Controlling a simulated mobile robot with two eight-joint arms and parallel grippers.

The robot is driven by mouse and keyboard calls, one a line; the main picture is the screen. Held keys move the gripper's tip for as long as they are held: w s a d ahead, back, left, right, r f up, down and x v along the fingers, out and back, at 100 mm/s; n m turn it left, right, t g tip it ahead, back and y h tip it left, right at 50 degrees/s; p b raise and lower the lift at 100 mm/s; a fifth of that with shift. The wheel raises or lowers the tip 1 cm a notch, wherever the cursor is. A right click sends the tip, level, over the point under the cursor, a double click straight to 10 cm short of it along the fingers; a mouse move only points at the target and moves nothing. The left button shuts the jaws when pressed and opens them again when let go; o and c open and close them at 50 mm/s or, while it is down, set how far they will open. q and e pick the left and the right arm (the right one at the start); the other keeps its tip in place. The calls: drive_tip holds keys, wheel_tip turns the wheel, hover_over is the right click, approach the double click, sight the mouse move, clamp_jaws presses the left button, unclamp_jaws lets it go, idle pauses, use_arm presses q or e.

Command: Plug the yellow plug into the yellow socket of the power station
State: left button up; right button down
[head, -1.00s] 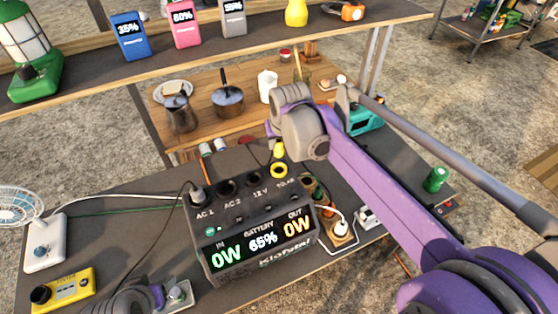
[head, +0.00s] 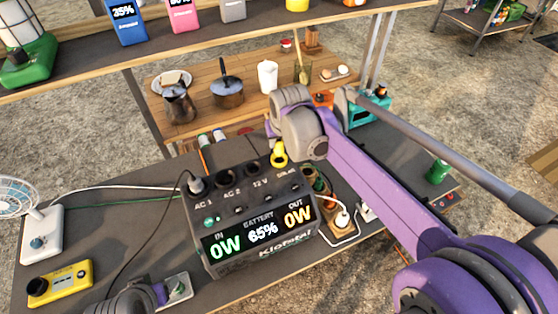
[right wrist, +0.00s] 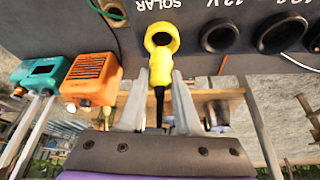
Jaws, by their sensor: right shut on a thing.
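The power station (head: 258,268) stands on the dark worktop, its display reading 65%. Its yellow socket (head: 280,160) is a yellow ring at the top right of the socket row, and shows under the word SOLAR in the right wrist view (right wrist: 161,30). My right gripper (right wrist: 159,78) is shut on the yellow plug (right wrist: 160,70), whose black cable hangs between the fingers. The plug overlaps the ring's near edge, and part of the dark opening still shows. I cannot tell whether they touch. My left gripper (head: 157,294) is at the bottom left, its fingers not clear.
A black plug with a cable (head: 195,184) sits in AC 1. A white plug (head: 342,217) is at the station's right. A yellow device (head: 60,283) and a fan (head: 40,235) stand at left. A teal box (right wrist: 40,75) and an orange box (right wrist: 92,78) are beyond the gripper.

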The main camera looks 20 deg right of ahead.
drive_tip(key=shift+f, duration=0.15)
drive_tip(key=shift+f+b, duration=0.85)
drive_tip(key=shift+f, duration=0.6)
drive_tip(key=c, duration=0.5)
unclamp_jaws()
drive_tip(key=shift+r, duration=0.1)
drive_tip(key=v, duration=1)
drive_tip(key=shift+s+r+p, duration=0.2)
drive_tip(key=shift+r+p, duration=0.1)
drive_tip(key=shift+p, duration=0.05)
